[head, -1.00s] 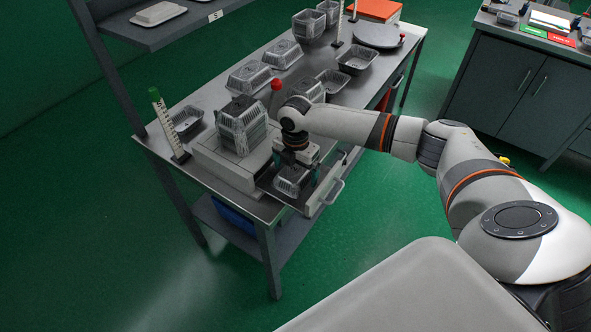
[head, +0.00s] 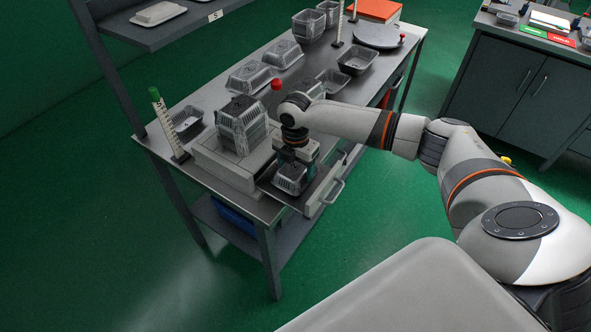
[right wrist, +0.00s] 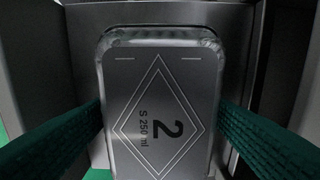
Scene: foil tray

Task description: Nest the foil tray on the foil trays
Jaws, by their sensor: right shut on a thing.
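A foil tray (head: 290,180) is upside down at the open drawer in the head view. In the right wrist view the same tray (right wrist: 160,120) shows its flat base, printed with a diamond, a "2" and "S 250 ml". My right gripper (head: 296,168) is shut on it, with a green finger at each side. I cannot tell whether the tray touches the drawer floor. A stack of upside-down foil trays (head: 241,124) stands on the grey box to the left of my gripper. Further stacked foil trays (head: 309,27) stand at the back of the table. My left gripper is not in view.
The grey box (head: 222,166) has a drawer (head: 318,197) pulled out at the table's front edge. Loose trays (head: 249,77) lie behind it. A marked post (head: 166,122) stands at left, and a red ball (head: 276,84) is close behind my wrist.

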